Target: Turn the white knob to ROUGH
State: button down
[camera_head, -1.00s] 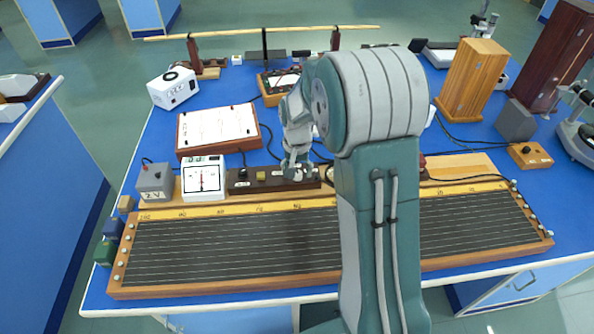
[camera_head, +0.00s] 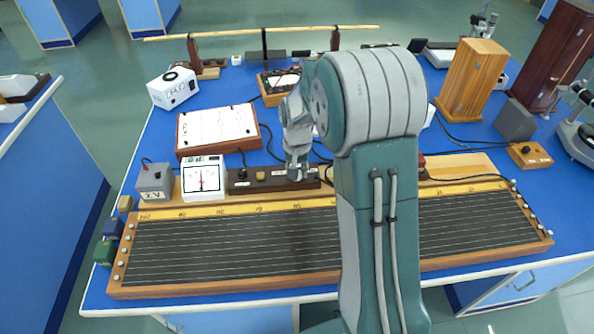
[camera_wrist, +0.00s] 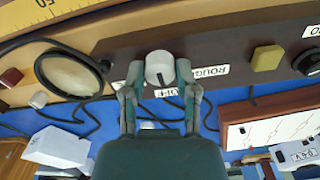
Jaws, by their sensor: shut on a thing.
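The white knob (camera_wrist: 160,67) sits on a dark brown control strip (camera_wrist: 119,48) in the wrist view. My gripper (camera_wrist: 159,74) is shut on the knob, with one fingertip on each side. The knob's dark pointer line faces the OFF label (camera_wrist: 167,91), just below it in the picture. The ROUGH label (camera_wrist: 210,72) lies to the right of the knob. In the head view my gripper (camera_head: 297,176) is down at the right part of the strip (camera_head: 233,185), and the fingers hide the knob there.
A yellow button (camera_wrist: 267,56) and a round-framed lens (camera_wrist: 70,73) flank the knob in the wrist view. Cables run close by. In the head view, a white meter (camera_head: 203,180) stands left of the strip, and a long wire board (camera_head: 225,290) lies in front.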

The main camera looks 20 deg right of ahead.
jog(key=n, duration=0.5)
jog(key=shift+f+n, duration=0.1)
jog(key=shift+n, duration=0.3)
jog(key=n, duration=0.5)
jog(key=shift+n, duration=0.3)
jog(key=shift+c, duration=1.9)
grip_release()
notch_tip(320, 180, up, 12)
